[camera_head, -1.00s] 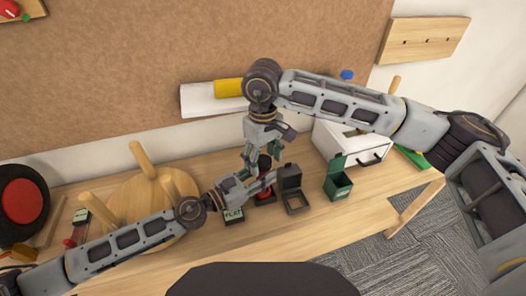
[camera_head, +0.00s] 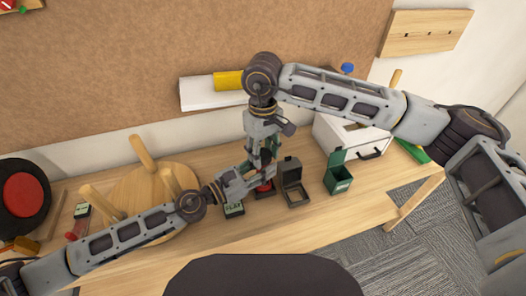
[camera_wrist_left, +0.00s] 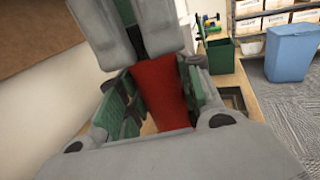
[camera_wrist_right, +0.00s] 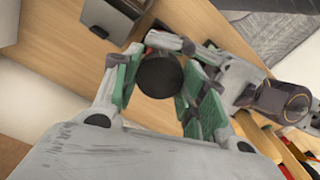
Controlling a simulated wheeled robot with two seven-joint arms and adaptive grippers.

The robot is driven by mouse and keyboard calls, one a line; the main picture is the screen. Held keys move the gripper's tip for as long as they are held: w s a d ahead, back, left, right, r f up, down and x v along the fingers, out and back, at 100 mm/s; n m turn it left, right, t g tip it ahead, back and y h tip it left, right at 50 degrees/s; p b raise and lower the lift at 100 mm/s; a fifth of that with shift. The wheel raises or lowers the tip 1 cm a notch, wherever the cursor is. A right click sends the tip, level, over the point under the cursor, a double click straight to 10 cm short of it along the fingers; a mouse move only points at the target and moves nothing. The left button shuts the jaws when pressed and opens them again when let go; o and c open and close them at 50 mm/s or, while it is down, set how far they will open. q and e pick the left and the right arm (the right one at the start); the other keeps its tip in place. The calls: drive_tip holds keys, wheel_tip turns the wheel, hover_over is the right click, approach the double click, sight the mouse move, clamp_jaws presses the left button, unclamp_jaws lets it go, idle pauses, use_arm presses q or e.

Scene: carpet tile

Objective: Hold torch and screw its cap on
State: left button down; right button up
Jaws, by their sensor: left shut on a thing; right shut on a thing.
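The red torch (camera_wrist_left: 163,92) stands between the green pads of my left gripper (camera_head: 264,181), which is shut on it. A little red also shows in the head view, low at the gripper. My right gripper (camera_head: 262,154) comes down from above and is shut on the black round cap (camera_wrist_right: 159,76), seen end-on between its green pads. The right gripper is directly over the torch's upper end, which it hides in the left wrist view. I cannot tell how the cap and torch meet.
A dark open-lidded box (camera_head: 294,190) stands just right of the grippers, with a green open bin (camera_head: 338,181) beyond it. A white drawer unit (camera_head: 345,140) stands behind.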

drive_tip(key=m, duration=0.4)
drive_tip(key=shift+m, duration=0.3)
drive_tip(key=m, duration=0.4)
drive_tip(key=shift+m, duration=0.4)
drive_tip(key=m, duration=0.4)
drive_tip(key=shift+m, duration=0.3)
drive_tip(key=m, duration=0.3)
drive_tip(key=shift+m, duration=0.4)
drive_tip(key=m, duration=0.4)
drive_tip(key=shift+m, duration=0.3)
drive_tip(key=m, duration=0.8)
drive_tip(key=shift+m, duration=2.5)
